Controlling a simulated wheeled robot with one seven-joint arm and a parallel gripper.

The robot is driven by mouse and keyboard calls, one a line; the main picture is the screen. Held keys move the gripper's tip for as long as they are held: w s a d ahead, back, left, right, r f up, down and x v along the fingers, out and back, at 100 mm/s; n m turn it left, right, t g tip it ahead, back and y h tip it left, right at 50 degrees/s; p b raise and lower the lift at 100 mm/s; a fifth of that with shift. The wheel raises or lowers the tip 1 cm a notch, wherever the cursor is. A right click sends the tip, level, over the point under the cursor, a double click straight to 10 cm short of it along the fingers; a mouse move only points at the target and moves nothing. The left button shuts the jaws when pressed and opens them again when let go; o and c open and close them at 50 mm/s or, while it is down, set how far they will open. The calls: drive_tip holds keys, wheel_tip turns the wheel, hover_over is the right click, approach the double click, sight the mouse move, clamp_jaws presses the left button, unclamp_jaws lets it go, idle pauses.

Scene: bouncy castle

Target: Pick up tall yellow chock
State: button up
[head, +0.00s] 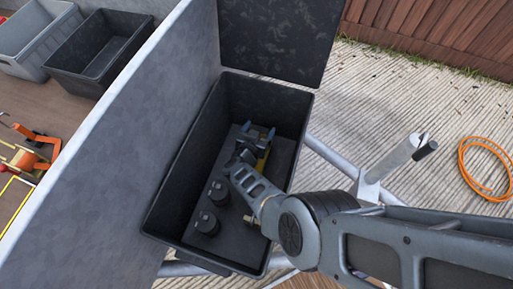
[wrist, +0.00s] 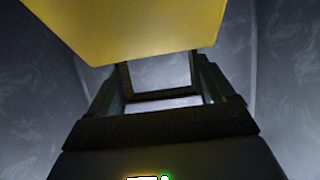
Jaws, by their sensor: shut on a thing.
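The yellow chock (head: 262,160) shows as a small yellow strip at my gripper, inside a black bin; most of it is hidden by the gripper and arm. In the wrist view the yellow chock (wrist: 130,25) fills the upper part, large and close, its top cut off by the frame. My gripper (head: 257,138) is down in the bin, near its far right side, and is shut on the chock. The gripper (wrist: 160,75) also shows in the wrist view, with the chock across its far end. I cannot tell whether the chock touches the bin floor.
The black bin (head: 166,208) holds two dark, round-topped objects (head: 218,191) left of my arm. Its lid (head: 280,40) stands open behind. A tall grey panel (head: 130,110) rises left. A grey crate (head: 28,40), a black crate (head: 95,52) and an orange hose coil (head: 485,168) lie farther off.

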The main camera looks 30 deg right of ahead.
drive_tip(key=c, duration=1.2)
clamp_jaws()
drive_tip(key=shift+r, duration=0.15)
